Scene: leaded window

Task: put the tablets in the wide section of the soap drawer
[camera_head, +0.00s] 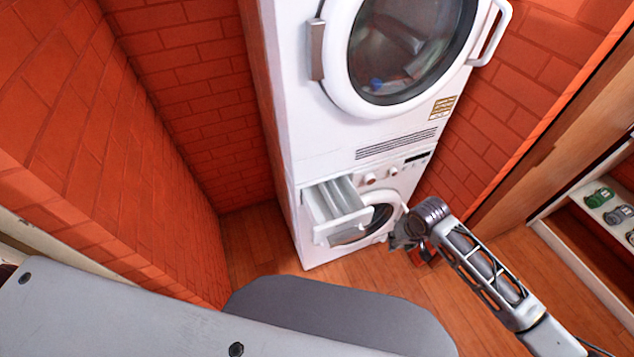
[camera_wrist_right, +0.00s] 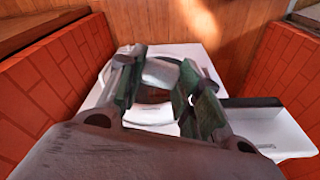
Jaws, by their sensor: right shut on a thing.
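The soap drawer (camera_head: 322,232) is pulled out from the upper left of the lower white machine, with long open sections divided by walls. My right gripper (camera_head: 402,238) is in front of the machine's round door, right of the drawer and apart from it. In the wrist view my right gripper (camera_wrist_right: 160,88) is shut on a pale, blocky tablet (camera_wrist_right: 161,73) between its fingers. The drawer also shows at the right of that view (camera_wrist_right: 275,133). In the head view the gripper hides the held tablet. I see no other tablet clearly. My left gripper is out of view.
A second white machine (camera_head: 330,128) with a round glass door stands on top of the lower one. Red brick walls (camera_head: 190,75) close in on both sides. A shelf with several small items (camera_head: 598,197) is at the right. The wooden floor (camera_head: 262,250) is mostly clear.

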